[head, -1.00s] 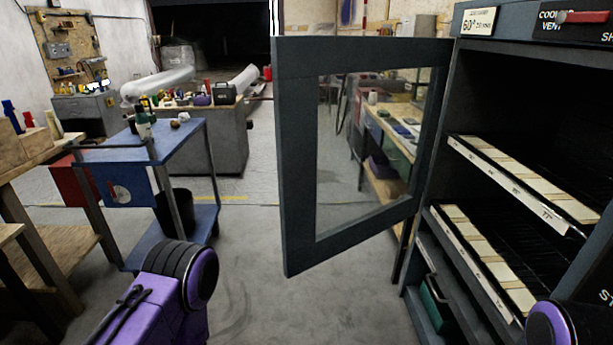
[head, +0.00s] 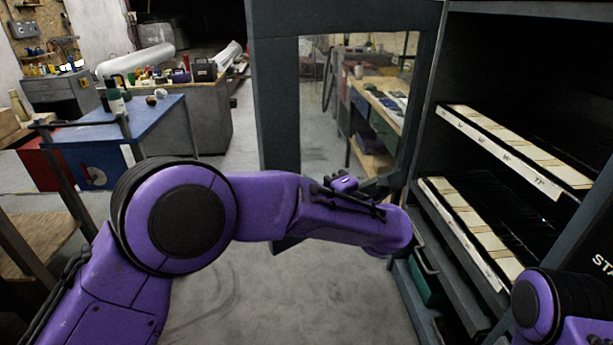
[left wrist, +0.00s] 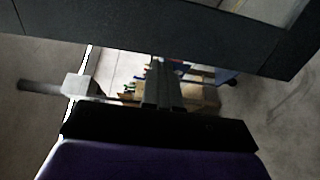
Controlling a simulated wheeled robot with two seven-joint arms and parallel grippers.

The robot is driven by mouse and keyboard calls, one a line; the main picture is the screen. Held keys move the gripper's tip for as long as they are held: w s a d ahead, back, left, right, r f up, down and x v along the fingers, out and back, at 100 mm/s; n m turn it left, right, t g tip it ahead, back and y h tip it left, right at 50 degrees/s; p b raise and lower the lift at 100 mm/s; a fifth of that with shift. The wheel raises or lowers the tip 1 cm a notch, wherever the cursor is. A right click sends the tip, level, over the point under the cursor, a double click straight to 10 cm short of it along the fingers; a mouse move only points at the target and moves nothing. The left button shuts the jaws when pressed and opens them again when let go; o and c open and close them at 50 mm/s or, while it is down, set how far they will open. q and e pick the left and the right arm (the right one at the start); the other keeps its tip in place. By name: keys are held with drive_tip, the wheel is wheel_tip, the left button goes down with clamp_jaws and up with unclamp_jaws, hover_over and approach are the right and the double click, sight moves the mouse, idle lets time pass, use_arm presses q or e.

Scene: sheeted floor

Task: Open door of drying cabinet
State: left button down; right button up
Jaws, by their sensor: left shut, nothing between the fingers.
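The drying cabinet (head: 428,115) stands at the right in the head view, its dark interior and shelves exposed. Its dark grey door (head: 272,90), with a glass window, stands swung wide open at the left of the opening. My purple left arm reaches across in front of the door's lower part. In the head view its fingers are hidden. In the left wrist view the left gripper (left wrist: 161,88) is shut and empty, with the dark door frame (left wrist: 130,38) crossing beyond it, apart or touching I cannot tell. My right gripper is out of view; only part of that arm shows bottom right.
Two shelves with pale labelled strips (head: 515,145) sit inside the cabinet. A blue cart (head: 150,125) stands at the left, with a wooden bench (head: 35,235) nearer. A grey workbench (head: 210,125) is behind. Bare floor (head: 270,300) lies below my left arm.

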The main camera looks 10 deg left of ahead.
sight(279, 154)
use_arm(q)
drive_tip(key=p+x, duration=0.1)
drive_tip(key=x, duration=1)
drive_tip(key=shift+w+a, duration=0.25)
drive_tip(key=shift+w, duration=0.05)
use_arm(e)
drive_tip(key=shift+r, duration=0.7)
